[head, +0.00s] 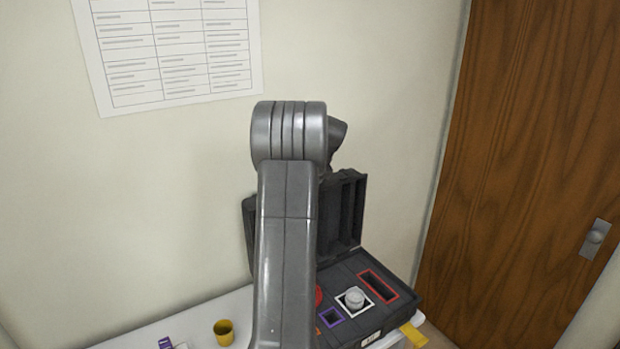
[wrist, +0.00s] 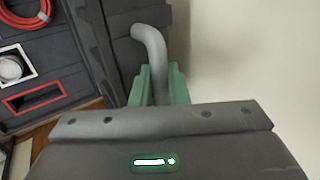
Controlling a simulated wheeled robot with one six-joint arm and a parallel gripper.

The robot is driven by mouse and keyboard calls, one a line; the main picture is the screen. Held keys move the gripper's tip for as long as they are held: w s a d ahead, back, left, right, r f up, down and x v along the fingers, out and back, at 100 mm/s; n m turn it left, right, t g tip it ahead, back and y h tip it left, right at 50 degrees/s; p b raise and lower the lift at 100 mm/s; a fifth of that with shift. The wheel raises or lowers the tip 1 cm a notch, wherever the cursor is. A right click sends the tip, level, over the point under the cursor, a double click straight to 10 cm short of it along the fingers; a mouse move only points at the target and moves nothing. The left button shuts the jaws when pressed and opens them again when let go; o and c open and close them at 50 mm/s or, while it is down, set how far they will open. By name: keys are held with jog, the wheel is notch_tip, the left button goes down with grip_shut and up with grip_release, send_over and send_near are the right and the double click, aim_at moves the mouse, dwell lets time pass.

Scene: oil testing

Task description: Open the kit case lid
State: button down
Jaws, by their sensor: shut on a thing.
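The black kit case (head: 405,297) lies on the white table. Its lid (head: 350,200) stands raised at the back of the case, about upright, partly hidden behind my arm. In the wrist view the open case (wrist: 65,70) is at the upper left and the lid (wrist: 112,20) is beside it. My gripper (wrist: 161,88) has green fingers shut on the grey curved lid handle (wrist: 150,38). The gripper is hidden behind my arm in the head view.
In the case are a red coil (wrist: 30,18), a round white-grey cap (head: 355,298) and an empty red-framed slot (head: 377,286). A yellow cup (head: 224,332) and a purple item (head: 172,341) are at the table's front left. The wall is close behind; a wooden door (head: 540,150) is at right.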

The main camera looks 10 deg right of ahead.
jog(key=c, duration=1.8)
grip_release()
jog(key=shift+o, duration=0.2)
jog(key=shift+r, duration=0.1)
jog(key=b+v, duration=0.2)
jog(key=v, duration=1.1)
jog(key=shift+s+d+r+b, duration=0.15)
jog(key=shift+s+r+b, duration=0.1)
jog(key=shift+b, duration=0.15)
